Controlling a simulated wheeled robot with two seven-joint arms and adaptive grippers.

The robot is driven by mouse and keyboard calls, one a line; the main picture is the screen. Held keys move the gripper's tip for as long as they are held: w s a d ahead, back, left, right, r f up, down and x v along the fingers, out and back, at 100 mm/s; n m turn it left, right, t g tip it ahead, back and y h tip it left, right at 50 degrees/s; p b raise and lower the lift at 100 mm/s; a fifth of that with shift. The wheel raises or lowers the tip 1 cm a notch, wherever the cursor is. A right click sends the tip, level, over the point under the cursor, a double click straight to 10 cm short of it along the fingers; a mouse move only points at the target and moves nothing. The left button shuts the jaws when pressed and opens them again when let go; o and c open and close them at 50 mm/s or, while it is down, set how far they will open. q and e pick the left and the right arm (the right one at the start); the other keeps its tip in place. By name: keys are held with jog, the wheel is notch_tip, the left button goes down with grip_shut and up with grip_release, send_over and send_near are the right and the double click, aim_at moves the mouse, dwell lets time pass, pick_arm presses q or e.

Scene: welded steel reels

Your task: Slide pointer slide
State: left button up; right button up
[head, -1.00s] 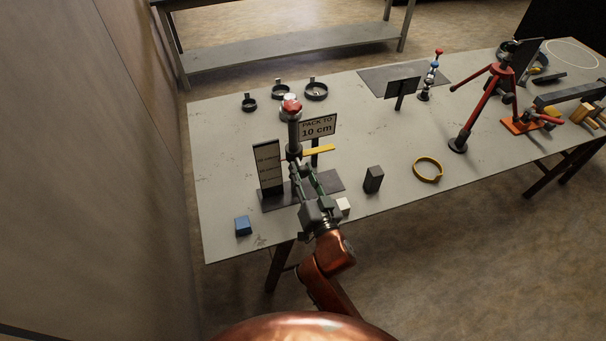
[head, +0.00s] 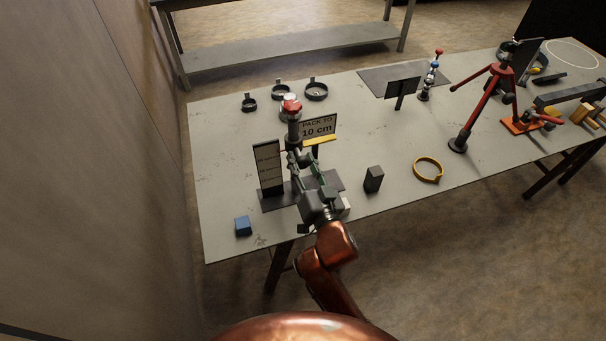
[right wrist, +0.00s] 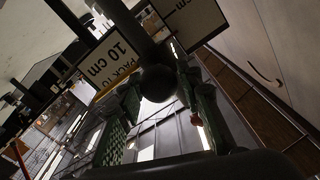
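The pointer slide has a yellow pointer bar (head: 320,140), level with the lower edge of the "PACK TO 10 cm" sign (head: 319,126). A dark round knob shows in the right wrist view (right wrist: 158,82). A dark upright post with a red and white top (head: 291,106) rises there. The fingers hide part of the slide. My left gripper is out of view.
A blue block (head: 243,226) and a dark block (head: 373,179) stand either side of the base on the grey table (head: 225,150). A yellow ring (head: 428,169) lies to the right. Black rings (head: 316,91) lie behind. A red tripod (head: 483,105) stands further right.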

jog(key=shift+o, duration=1.3)
jog(key=shift+f, duration=0.1)
jog(key=shift+p+v, duration=0.55)
jog(key=shift+v, duration=0.65)
jog(key=shift+p+v, duration=0.75)
jog(key=shift+v, duration=1.6)
jog(key=shift+w, duration=0.1)
